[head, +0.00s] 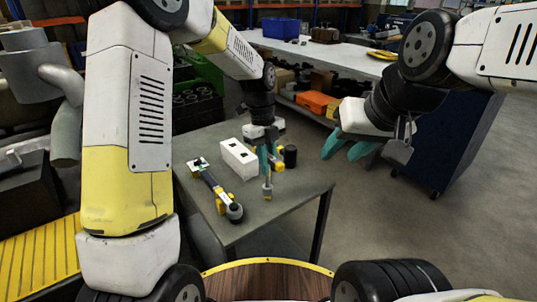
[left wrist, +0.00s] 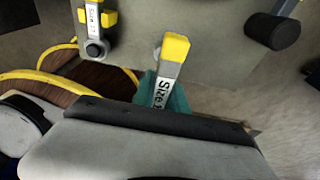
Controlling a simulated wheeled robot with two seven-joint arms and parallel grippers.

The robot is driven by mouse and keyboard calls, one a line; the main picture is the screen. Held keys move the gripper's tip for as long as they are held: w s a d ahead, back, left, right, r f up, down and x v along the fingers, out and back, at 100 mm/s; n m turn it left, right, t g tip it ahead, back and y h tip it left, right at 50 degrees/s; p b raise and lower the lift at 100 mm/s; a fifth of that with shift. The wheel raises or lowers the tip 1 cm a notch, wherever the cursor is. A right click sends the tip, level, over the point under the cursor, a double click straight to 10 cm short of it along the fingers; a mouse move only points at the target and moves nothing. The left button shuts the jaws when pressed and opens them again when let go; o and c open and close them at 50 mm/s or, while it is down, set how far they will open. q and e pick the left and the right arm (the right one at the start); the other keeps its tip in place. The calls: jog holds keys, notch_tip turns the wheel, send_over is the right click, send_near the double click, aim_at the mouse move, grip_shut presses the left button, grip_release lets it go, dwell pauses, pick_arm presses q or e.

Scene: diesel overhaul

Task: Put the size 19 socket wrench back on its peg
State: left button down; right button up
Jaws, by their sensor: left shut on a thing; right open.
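My left gripper (head: 268,158) is shut on a socket wrench (head: 267,187), which hangs roughly upright above the grey table. In the left wrist view the held wrench (left wrist: 164,85) shows a yellow end and a white label reading "SIZE"; its number is partly hidden by the teal finger. A second wrench (head: 222,192) with yellow parts lies on the table to the left; its label also shows in the left wrist view (left wrist: 92,18), too small to read surely. My right gripper (head: 345,148) is open and empty, right of the table. I cannot make out a peg.
A white block (head: 239,160) with dark spots on top stands on the grey table (head: 275,207), behind the held wrench. A black cylinder (head: 290,157) stands right of it. The table's front right is clear. A dark blue cabinet (head: 440,150) stands further right.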

pick_arm(q)
jog(key=shift+f, duration=1)
jog(key=c, duration=0.7)
grip_release()
jog(key=shift+f, duration=0.1)
jog(key=shift+r, duration=4.55)
